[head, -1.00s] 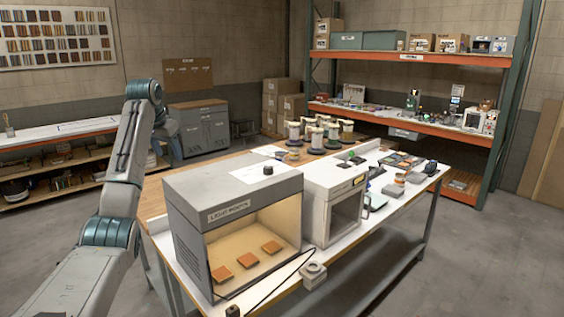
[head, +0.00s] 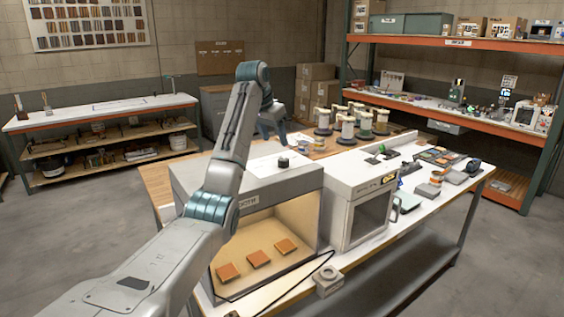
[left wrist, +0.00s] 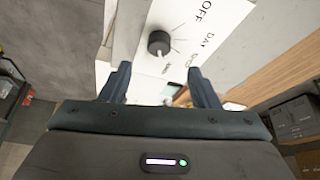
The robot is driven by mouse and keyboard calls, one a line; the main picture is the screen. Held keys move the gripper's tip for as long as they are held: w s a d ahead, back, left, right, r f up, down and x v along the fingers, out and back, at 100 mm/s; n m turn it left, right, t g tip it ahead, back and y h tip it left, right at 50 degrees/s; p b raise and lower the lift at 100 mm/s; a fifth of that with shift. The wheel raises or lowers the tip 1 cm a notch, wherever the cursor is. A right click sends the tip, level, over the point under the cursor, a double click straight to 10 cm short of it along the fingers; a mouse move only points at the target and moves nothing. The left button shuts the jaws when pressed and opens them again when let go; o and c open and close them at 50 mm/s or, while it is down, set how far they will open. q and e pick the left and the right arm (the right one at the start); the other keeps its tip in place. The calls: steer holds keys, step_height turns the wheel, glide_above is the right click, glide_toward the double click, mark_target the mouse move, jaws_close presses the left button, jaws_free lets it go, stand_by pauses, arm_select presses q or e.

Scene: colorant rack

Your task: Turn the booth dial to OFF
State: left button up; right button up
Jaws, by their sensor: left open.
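The light booth (head: 305,180) is a grey box on the bench with a lit, open front. Its black round dial (head: 283,162) stands on a white label plate on top. In the left wrist view the dial (left wrist: 158,43) shows closer, with OFF printed to its upper right and DAY to its right. Its small light mark faces the lower edge of the picture, away from OFF. My left gripper (left wrist: 157,82) is open and empty, its fingertips apart from the dial, which appears beyond and between them. My right gripper is not in view.
Several orange-brown chips (head: 258,258) lie inside the booth. A second white cabinet (head: 335,205) stands close to its right. Several spools (head: 347,128) stand behind on the bench. A black cable hangs at the booth's front. My left arm crosses the booth's left part.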

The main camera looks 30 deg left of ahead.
mark_target(283, 159)
arm_select(q)
steer(key=p+x, duration=0.1)
steer(key=x, duration=0.1)
steer(key=p+x, duration=0.2)
steer(key=x, duration=0.1)
steer(key=p+x, duration=0.1)
steer(key=x, duration=0.2)
steer(key=shift+w+d+r, duration=0.15)
steer(key=shift+w+r, duration=0.1)
steer(key=shift+w, duration=0.1)
steer(key=shift+f+p, duration=0.35)
steer(key=shift+s+f, duration=0.1)
steer(key=shift+f, duration=0.15)
steer(key=c, duration=1)
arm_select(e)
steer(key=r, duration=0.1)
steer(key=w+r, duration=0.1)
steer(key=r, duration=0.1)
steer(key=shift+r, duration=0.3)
